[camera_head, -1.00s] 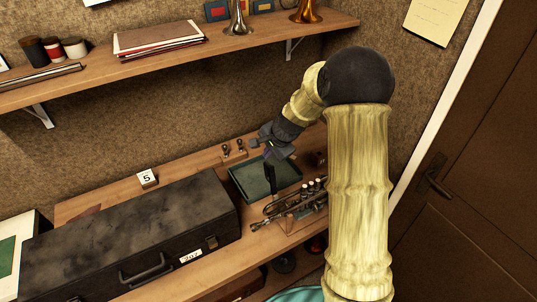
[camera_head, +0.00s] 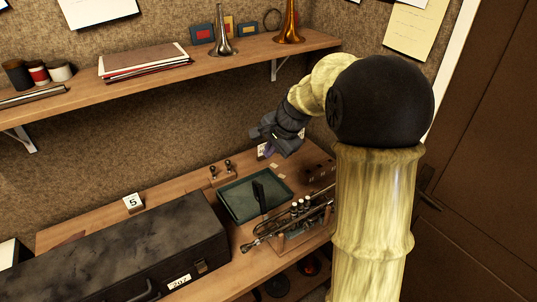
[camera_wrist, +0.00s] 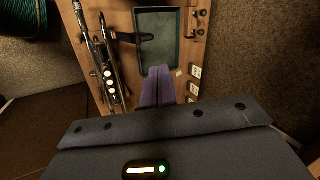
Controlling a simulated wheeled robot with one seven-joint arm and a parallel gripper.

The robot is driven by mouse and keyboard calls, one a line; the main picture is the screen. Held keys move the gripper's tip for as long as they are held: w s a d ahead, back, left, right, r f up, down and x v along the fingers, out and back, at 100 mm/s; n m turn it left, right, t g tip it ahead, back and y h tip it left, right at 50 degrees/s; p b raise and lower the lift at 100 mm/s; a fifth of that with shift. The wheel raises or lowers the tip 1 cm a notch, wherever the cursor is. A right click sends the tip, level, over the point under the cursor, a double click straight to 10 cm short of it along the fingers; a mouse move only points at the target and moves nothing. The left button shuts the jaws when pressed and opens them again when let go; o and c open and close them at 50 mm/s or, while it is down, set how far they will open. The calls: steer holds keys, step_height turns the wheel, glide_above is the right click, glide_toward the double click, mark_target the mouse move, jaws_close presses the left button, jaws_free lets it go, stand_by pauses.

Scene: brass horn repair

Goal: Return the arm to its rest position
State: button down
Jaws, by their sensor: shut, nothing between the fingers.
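My gripper (camera_head: 269,151) is shut and empty, held above the bench at the back, beyond the green tray. In the wrist view its purple fingers (camera_wrist: 158,74) are together, with nothing between them. The green tray (camera_head: 237,213) lies on the bench below; it also shows in the wrist view (camera_wrist: 172,22). A dark flat-ended tool (camera_head: 259,195) reaches over the tray's edge, apart from my fingers; it also shows in the wrist view (camera_wrist: 133,37). My arm hides part of the bench's right side.
A trumpet (camera_head: 293,221) rests beside the tray. A long dark case (camera_head: 120,250) lies at the front left. A shelf (camera_head: 150,75) with small horns and folders runs above the bench. A small wooden stand (camera_head: 221,174) is behind the tray. A door (camera_head: 480,170) is at right.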

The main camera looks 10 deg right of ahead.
steer(key=s+f+n+h, duration=0.1)
steer(key=s+f+n, duration=0.2)
steer(key=s, duration=0.4)
steer(key=s+a+f+n+g+b, duration=0.1)
steer(key=s+f+n, duration=0.3)
steer(key=s, duration=0.4)
steer(key=s+f+n+g+h+b, duration=0.1)
steer(key=s+f+n, duration=0.2)
steer(key=s+n, duration=0.2)
steer(key=shift+s+a+f+h, duration=0.2)
steer(key=shift+s+h, duration=0.1)
steer(key=shift+s, duration=0.9)
